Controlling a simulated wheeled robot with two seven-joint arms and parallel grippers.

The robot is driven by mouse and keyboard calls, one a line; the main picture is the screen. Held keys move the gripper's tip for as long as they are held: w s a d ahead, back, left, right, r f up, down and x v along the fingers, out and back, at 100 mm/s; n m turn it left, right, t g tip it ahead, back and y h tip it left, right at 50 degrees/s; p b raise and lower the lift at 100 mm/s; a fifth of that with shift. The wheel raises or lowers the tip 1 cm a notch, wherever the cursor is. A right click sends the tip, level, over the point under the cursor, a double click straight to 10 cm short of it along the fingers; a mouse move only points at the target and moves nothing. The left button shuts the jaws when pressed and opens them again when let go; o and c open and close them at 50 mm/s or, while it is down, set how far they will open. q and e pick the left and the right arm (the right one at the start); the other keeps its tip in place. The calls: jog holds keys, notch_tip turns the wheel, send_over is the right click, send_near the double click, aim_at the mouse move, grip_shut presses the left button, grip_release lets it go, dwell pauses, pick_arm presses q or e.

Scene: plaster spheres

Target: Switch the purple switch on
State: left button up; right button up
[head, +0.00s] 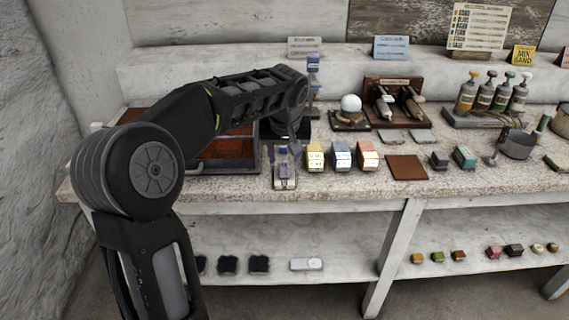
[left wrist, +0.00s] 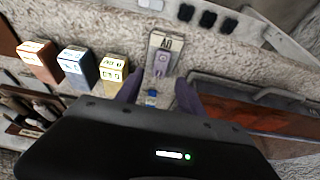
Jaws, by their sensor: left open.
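The purple switch (head: 284,171) sits on a small pale plate near the front edge of the worktop. In the left wrist view the purple switch (left wrist: 161,61) is upper centre, on its plate with a dark-lettered label. My left gripper (head: 284,152) reaches down just behind the switch in the head view. In the left wrist view its two dark fingers (left wrist: 158,88) are apart, with the switch just beyond their tips. I see no clear contact. A small blue piece (left wrist: 151,98) shows between the fingers. My right gripper is out of view.
Yellow (head: 315,157), blue (head: 340,156) and orange (head: 367,156) boxes stand close to the right of the switch. A tray with reddish-brown contents (head: 222,168) lies to its left. A white sphere (head: 351,103) rests on a stand behind. A shelf (head: 340,240) runs below.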

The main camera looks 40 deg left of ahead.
aim_at(284, 167)
pick_arm(q)
jog(key=x, duration=0.4)
jog(key=shift+w+f, duration=0.1)
jog(key=shift+f, duration=0.3)
jog(key=shift+c, duration=0.2)
grip_shut()
jog(key=shift+r, duration=0.1)
